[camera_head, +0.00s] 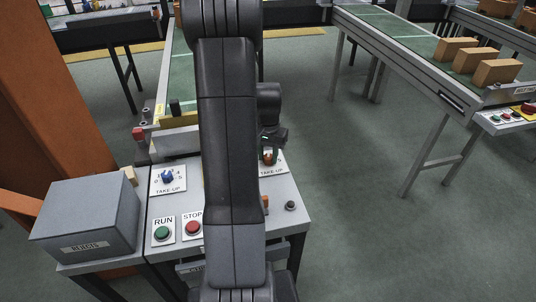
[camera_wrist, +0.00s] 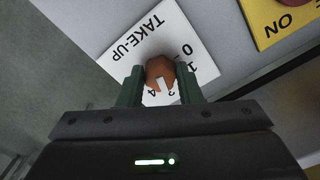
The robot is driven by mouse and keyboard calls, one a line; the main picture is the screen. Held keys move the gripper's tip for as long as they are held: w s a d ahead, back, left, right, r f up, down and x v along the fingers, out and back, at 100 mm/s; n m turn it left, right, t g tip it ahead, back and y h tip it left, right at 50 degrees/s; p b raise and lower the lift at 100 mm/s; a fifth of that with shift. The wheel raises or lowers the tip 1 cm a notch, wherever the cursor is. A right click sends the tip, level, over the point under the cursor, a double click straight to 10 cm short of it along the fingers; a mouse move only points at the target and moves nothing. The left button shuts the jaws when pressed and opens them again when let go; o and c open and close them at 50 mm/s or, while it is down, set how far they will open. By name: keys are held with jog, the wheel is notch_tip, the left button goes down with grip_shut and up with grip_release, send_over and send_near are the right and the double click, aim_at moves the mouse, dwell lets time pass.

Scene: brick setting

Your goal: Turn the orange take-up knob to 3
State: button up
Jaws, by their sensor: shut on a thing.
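The orange take-up knob (camera_wrist: 159,68) sits on a white TAKE-UP dial plate (camera_wrist: 130,38). Its white pointer mark faces the bottom of the wrist view, near the digits 3 and 4; I cannot tell exactly which value it marks. My gripper (camera_wrist: 160,84) has its two dark green fingers on either side of the knob, shut on it. In the head view the orange knob (camera_head: 267,158) shows just right of my arm, with my gripper (camera_head: 269,151) at it. Part of its plate (camera_head: 273,169) is hidden by my arm, and some dial digits are hidden by the knob and fingers.
A blue knob (camera_head: 168,178) sits on another TAKE UP plate to the left. A green RUN button (camera_head: 162,233) and a red STOP button (camera_head: 193,228) are in front. A grey box (camera_head: 85,218) stands left. A yellow plate (camera_wrist: 270,22) is near the knob in the wrist view.

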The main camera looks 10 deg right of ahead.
aim_at(268, 157)
jog(key=o, duration=1)
jog(key=shift+c, duration=0.2)
jog(key=shift+r, duration=0.1)
notch_tip(268, 157, up, 14)
jog(key=shift+f, duration=0.25)
notch_tip(268, 157, down, 14)
jog(key=shift+r, duration=0.15)
jog(key=shift+r, duration=0.1)
